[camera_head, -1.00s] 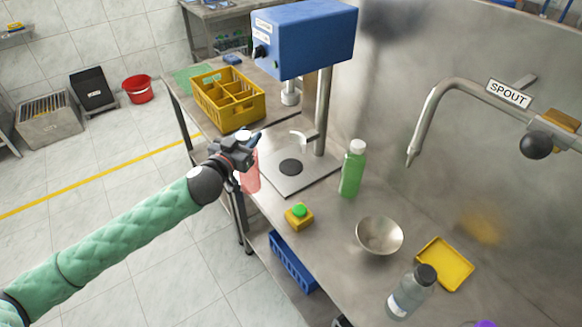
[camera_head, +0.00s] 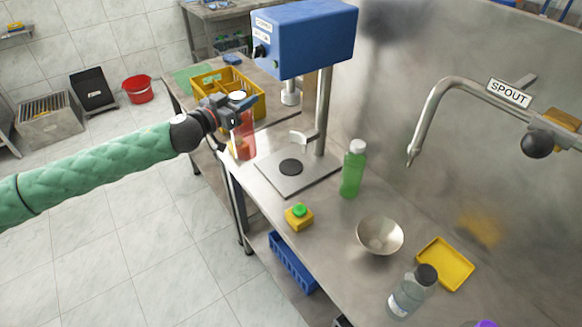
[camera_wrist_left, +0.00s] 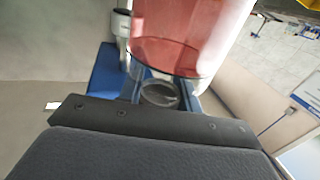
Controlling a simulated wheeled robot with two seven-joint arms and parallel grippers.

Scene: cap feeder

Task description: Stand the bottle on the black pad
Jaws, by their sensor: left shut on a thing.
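My left gripper (camera_head: 236,103) is shut on a clear bottle with red liquid (camera_head: 243,135). It holds the bottle upright by its upper part, in front of the yellow crate and left of the press plate. The bottle also fills the top of the left wrist view (camera_wrist_left: 185,35). In the head view the bottle looks raised, but its base is hard to judge against the bench edge. The round black pad (camera_head: 290,167) lies bare on the steel plate (camera_head: 310,183) under the blue press head (camera_head: 303,40). My right gripper is not in view.
A yellow divided crate (camera_head: 258,103) stands behind the bottle. A curved metal guide (camera_head: 299,137) stands behind the pad, and the press column (camera_head: 324,110) rises beside it. A green bottle (camera_head: 353,170), green-topped yellow button box (camera_head: 299,217) and steel bowl (camera_head: 380,223) stand nearer.

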